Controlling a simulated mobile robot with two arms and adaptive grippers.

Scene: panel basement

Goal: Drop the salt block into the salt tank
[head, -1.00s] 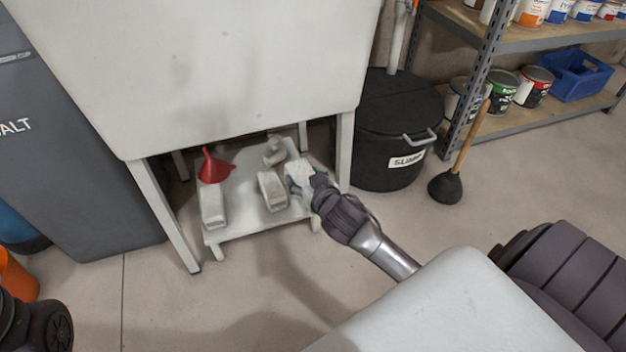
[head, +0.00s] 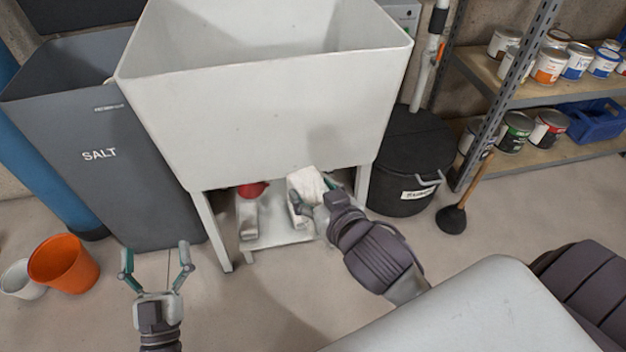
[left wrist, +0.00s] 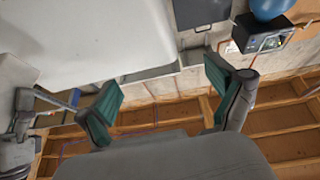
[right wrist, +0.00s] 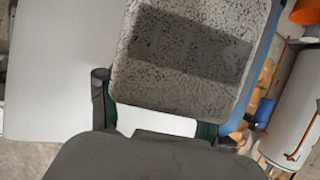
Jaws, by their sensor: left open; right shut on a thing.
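The salt tank (head: 105,165) is a tall grey bin marked SALT at the left, its top open. My right gripper (head: 322,192) is shut on a whitish salt block (head: 306,184), held in front of the white sink's lower edge and above the low shelf. In the right wrist view the speckled block (right wrist: 185,60) fills the space between and beyond the fingers. My left gripper (head: 157,262) is open and empty, low in front of the salt tank. Its two green-padded fingers (left wrist: 165,100) stand wide apart in the left wrist view.
The large white sink (head: 270,100) stands between the salt tank and a black lidded bin (head: 405,160). Other pale blocks (head: 249,217) and a red funnel (head: 252,189) are on the low shelf (head: 280,241). An orange bucket (head: 64,264) stands left. A plunger (head: 453,218) stands right.

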